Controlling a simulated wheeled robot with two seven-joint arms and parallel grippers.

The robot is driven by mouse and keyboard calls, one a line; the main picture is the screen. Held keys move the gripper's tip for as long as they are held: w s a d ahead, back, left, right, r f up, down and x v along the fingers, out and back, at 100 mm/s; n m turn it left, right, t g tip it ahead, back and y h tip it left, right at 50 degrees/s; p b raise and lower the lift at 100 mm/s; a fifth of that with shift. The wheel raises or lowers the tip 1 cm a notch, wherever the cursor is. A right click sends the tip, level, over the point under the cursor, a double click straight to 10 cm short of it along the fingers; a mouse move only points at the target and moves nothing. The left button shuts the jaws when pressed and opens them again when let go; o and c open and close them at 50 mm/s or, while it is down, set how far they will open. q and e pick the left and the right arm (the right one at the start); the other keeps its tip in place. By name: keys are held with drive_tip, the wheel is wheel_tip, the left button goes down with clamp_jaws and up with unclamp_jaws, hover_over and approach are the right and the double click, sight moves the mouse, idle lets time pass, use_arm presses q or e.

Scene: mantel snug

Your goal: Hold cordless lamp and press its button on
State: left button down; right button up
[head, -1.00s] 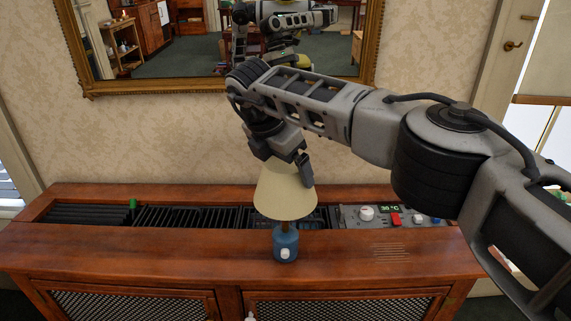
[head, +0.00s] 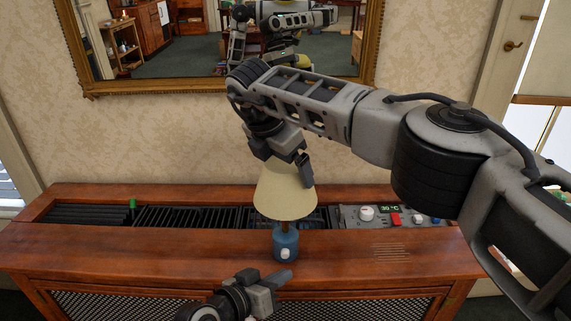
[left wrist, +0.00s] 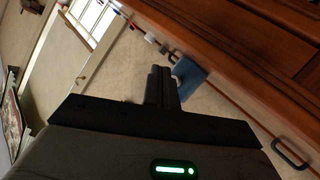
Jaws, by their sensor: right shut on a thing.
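The cordless lamp (head: 285,195) has a cream shade, a brown stem and a blue base with a pale round button (head: 285,253) on its front. It is upright over the wooden radiator cabinet; whether its base touches the top is unclear. My right gripper (head: 290,168) is shut on the lamp from above, at the shade; the shade hides part of the grip. My left gripper (head: 283,280) is below and in front of the base, apart from it. Its fingers look closed together and empty in the left wrist view (left wrist: 163,75), with the blue base (left wrist: 188,74) just beyond them.
The wooden cabinet (head: 150,245) has dark vent slats and mesh front doors. A control panel (head: 390,216) with a display, a red switch and knobs lies right of the lamp. A green piece (head: 132,203) stands at the left slats. A gilt-framed mirror (head: 230,83) hangs behind.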

use_arm(q)
drive_tip(key=shift+w, duration=0.85)
drive_tip(key=shift+w, duration=0.15)
idle(1.3)
drive_tip(key=shift+w, duration=0.3)
drive_tip(key=shift+w, duration=0.55)
idle(0.7)
drive_tip(key=shift+s, duration=1)
drive_tip(key=s, duration=0.6)
